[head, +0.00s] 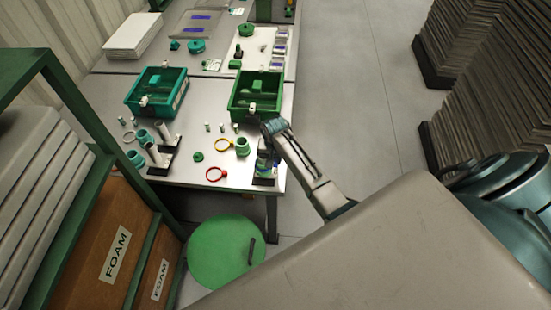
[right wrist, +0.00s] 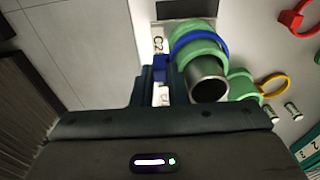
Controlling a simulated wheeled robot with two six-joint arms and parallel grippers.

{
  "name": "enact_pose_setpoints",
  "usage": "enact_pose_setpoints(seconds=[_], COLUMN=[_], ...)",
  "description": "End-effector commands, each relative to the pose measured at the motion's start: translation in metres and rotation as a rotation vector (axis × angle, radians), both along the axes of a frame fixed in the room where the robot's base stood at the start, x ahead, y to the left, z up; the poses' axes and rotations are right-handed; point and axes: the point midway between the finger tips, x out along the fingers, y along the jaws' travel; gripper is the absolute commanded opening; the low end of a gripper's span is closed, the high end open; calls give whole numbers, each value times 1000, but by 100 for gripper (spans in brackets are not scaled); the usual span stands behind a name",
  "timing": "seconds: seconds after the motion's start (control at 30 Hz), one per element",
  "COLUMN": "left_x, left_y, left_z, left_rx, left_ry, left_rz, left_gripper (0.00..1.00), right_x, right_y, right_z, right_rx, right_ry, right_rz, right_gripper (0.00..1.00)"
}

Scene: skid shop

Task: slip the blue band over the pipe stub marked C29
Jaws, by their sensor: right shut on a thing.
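My right gripper (head: 268,130) reaches in over the front right corner of the bench. In the right wrist view its fingers (right wrist: 162,82) are shut on the tab of the blue band (right wrist: 203,38). The blue band appears to lie around the green sleeve of a pipe stub (right wrist: 209,86), with green showing on both sides of it. The stub's grey open end faces the camera. A label beside it reads "C2", the rest hidden by the fingers. In the head view the stub's dark base (head: 264,181) shows below the gripper. My left gripper is out of view.
A red band (head: 214,180) and a yellow band (head: 213,143) lie left of the stub, near a green coupling (head: 242,147). Other stubs on black bases (head: 159,168) stand further left. Green bins (head: 132,100) (head: 236,104) sit behind. A green stool (head: 215,255) stands in front.

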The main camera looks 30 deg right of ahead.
Motion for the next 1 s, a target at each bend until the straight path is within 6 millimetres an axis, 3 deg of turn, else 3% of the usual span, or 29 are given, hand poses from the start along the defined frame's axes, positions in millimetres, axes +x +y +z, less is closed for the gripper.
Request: enact_pose_setpoints(seconds=[1.0], left_x=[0], left_y=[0], left_z=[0], left_rx=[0], left_ry=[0], left_rz=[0], left_gripper=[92], right_x=[0], right_y=[0], right_z=[-13], right_rx=[0], right_ry=[0], right_rz=[0], right_gripper=[0])
